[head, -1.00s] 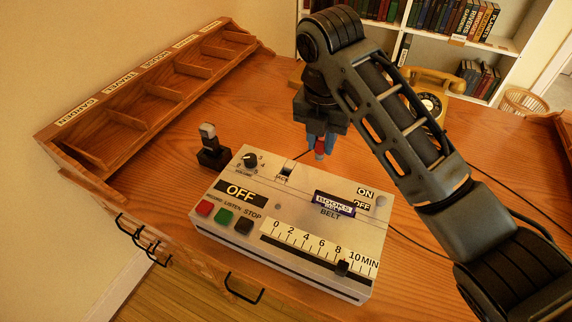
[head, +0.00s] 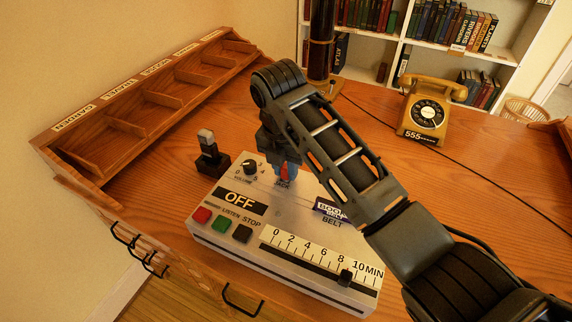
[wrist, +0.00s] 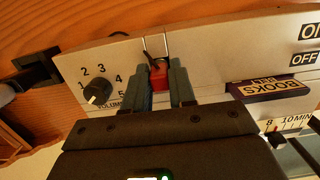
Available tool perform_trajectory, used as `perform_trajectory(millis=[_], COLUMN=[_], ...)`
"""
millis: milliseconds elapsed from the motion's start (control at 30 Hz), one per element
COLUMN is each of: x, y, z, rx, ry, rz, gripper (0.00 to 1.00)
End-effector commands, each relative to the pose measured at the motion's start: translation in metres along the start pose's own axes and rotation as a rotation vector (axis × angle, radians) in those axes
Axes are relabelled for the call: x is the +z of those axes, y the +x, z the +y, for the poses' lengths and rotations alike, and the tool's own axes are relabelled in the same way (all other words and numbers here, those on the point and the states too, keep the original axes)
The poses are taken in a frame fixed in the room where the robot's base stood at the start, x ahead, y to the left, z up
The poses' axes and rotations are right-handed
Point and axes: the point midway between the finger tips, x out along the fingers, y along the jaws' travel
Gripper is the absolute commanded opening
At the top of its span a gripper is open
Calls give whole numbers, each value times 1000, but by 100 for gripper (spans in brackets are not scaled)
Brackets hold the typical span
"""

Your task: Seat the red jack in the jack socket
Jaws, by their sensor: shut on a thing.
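The red jack (head: 284,174) is held between the fingers of my gripper (head: 286,168), over the back part of the grey desk machine (head: 220,226). The wrist view shows the red jack (wrist: 159,76) pinched between both fingertips of the gripper (wrist: 162,80), its dark tip toward the jack socket (wrist: 155,44). The socket is a pale plate with a dark slot at the machine's back edge. In the head view the arm and jack largely cover it. I cannot tell whether the tip is in the slot.
The volume knob (head: 249,167) is close left of my gripper. A dark block with a grey-topped lever (head: 210,150) stands beside the machine. The BOOKS plate (head: 330,208) is to the right. A yellow telephone (head: 428,108) and a wooden pigeonhole rack (head: 150,90) stand farther back.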

Motion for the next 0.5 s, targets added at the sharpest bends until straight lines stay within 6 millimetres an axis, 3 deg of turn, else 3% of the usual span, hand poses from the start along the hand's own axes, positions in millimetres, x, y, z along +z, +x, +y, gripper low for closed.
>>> perform_trajectory(millis=[267, 300, 500], x=[0, 0, 0], y=[3, 2, 2], z=[0, 0, 0], rx=[0, 0, 0], ry=[0, 0, 0], rz=[1, 0, 0], gripper=[0, 29, 48])
